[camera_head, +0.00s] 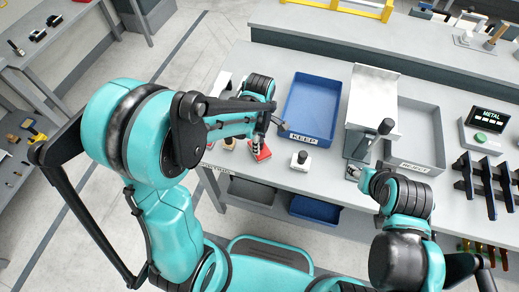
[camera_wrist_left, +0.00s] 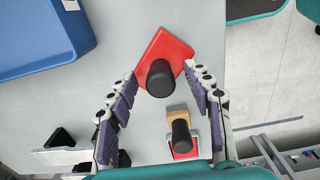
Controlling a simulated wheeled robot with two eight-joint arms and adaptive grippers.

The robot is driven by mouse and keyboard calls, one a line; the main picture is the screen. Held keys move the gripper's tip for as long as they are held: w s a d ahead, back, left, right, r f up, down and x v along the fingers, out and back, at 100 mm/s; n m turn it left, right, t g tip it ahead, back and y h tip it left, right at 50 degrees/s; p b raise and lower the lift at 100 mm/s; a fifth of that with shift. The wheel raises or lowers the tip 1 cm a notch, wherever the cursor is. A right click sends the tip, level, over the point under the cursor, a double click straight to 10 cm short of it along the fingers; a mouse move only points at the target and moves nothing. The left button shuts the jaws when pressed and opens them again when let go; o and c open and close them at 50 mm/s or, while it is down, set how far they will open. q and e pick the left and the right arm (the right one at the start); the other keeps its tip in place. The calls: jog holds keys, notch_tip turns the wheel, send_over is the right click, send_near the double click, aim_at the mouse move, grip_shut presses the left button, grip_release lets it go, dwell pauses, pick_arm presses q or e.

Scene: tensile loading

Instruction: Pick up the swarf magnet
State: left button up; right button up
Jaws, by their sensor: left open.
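A red block with a black knob (camera_wrist_left: 165,48), which looks like the swarf magnet, lies on the grey bench. It also shows in the head view (camera_head: 262,154), partly hidden by my gripper. My left gripper (camera_wrist_left: 160,82) is open above it, with one finger on each side of the knob and nothing held. In the head view my left gripper (camera_head: 263,126) points down at the block. A second black-knobbed piece with tan and red parts (camera_wrist_left: 181,140) lies close by between the fingers. My right gripper (camera_head: 364,178) is by the grey machine; its fingers are unclear.
A blue KEEP tray (camera_head: 311,136) is right of the red block, with a white block with a black knob (camera_head: 300,161) in front. A grey machine (camera_head: 372,95), grey REJECT tray (camera_head: 430,165) and METAL display (camera_head: 488,118) stand farther right.

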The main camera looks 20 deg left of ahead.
pick_arm(q)
grip_shut()
jog(key=shift+r, duration=0.15)
jog(key=shift+r+p, duration=0.4)
jog(key=shift+r, duration=0.2)
notch_tip(320, 180, up, 3)
jog(key=shift+r+p, duration=0.1)
jog(key=shift+p, duration=0.55)
jog(key=s+d+r+p, duration=0.2)
jog(key=d+r, duration=0.4)
jog(key=d, duration=0.5)
jog(key=shift+s+d+r+p, duration=0.2)
jog(key=shift+s+p, duration=0.1)
jog(key=shift+s, duration=0.2)
